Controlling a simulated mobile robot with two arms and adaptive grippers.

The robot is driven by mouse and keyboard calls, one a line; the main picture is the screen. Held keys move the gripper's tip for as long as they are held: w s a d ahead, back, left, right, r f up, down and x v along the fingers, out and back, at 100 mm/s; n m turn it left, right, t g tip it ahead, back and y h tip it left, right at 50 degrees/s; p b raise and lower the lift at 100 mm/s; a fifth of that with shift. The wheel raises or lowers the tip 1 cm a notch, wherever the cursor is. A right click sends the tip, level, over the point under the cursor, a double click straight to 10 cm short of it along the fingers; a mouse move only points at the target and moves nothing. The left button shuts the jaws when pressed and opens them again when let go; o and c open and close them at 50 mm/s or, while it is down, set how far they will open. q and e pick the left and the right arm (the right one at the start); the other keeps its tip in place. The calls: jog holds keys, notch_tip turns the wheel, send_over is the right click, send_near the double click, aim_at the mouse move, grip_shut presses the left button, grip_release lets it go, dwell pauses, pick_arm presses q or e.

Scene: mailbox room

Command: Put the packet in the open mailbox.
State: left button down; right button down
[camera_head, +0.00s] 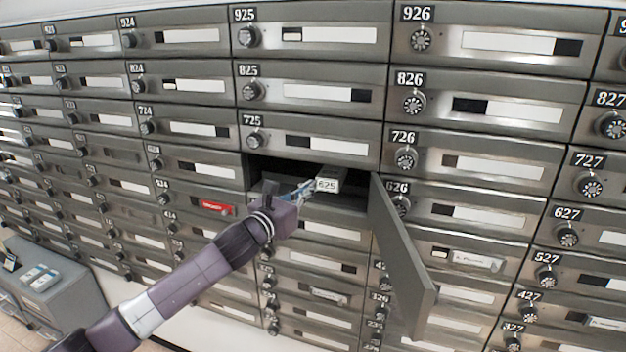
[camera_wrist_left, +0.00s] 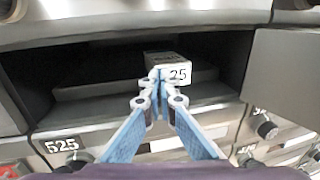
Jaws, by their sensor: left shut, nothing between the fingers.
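The open mailbox (camera_head: 270,165) is a dark compartment below box 725, its door (camera_head: 403,262) swung out to the right. The packet (camera_head: 328,180) is a small box with a white label reading 625. It sits in the mailbox opening, toward the right. In the left wrist view the packet (camera_wrist_left: 178,70) stands inside the compartment (camera_wrist_left: 95,70), just beyond my fingertips. My left gripper (camera_head: 312,184) is shut and empty, its blue fingers together at the label; I cannot tell whether they touch it. My right gripper is not in view.
The open door also shows at the right of the left wrist view (camera_wrist_left: 287,75). Closed mailboxes with dials surround the opening. A red label (camera_head: 217,208) marks one box to the left. A grey cabinet (camera_head: 50,295) with small items stands at lower left.

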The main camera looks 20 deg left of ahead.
aim_at(319, 181)
pick_arm(q)
jog(key=shift+x, duration=1.1)
jog(key=shift+w+d+r+p, duration=0.15)
jog(key=shift+w+p, duration=0.25)
jog(key=shift+w, duration=0.3)
jog(key=shift+w+d+f, duration=0.1)
jog(key=shift+w+f, duration=0.1)
jog(key=shift+w, duration=0.1)
jog(key=shift+s, duration=0.1)
